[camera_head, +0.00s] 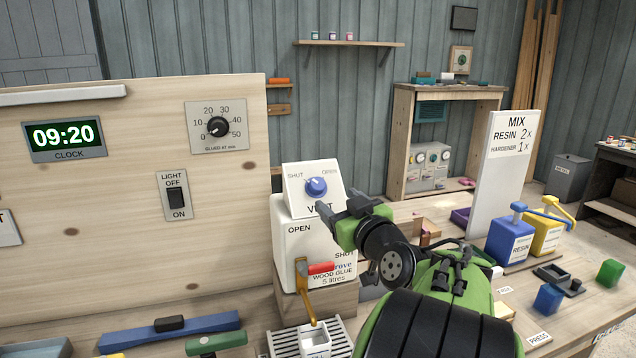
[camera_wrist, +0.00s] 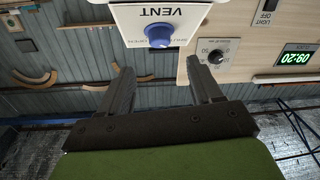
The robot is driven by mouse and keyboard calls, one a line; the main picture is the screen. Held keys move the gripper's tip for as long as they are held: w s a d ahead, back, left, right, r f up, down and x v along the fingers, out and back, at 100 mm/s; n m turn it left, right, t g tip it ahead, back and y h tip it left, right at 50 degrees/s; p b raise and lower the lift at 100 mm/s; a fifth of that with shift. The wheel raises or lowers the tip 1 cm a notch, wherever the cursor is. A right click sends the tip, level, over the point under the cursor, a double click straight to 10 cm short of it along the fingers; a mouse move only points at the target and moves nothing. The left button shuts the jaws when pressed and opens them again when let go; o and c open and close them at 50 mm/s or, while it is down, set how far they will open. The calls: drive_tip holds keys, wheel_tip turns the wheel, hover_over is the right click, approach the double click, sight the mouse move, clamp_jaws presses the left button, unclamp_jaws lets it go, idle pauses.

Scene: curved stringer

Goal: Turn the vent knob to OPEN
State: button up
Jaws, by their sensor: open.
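The blue vent knob (camera_head: 316,187) sits on a white sloped panel (camera_head: 296,204) marked SHUT at left, OPEN at right and VENT below. A pale mark shows on the knob, but its exact pointing is too small to tell. My gripper (camera_head: 338,210) is just in front of the panel, low and right of the knob, and partly covers the VENT label. In the wrist view the panel appears upside down, with the knob (camera_wrist: 158,36) beyond my open, empty fingers (camera_wrist: 153,76). The knob lies roughly in line with the gap between them, not touching.
The panel stands on a white wood glue container (camera_head: 290,240) with a red-handled tap (camera_head: 321,268). A wooden board with a clock (camera_head: 65,138), dial (camera_head: 218,126) and light switch (camera_head: 176,196) is at left. Resin and hardener containers (camera_head: 508,243) stand on the bench at right.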

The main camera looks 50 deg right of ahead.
sight(319, 184)
drive_tip(key=p+x, duration=0.1)
drive_tip(key=x, duration=0.8)
drive_tip(key=shift+p, duration=0.35)
drive_tip(key=shift+a, duration=0.1)
drive_tip(key=c, duration=1)
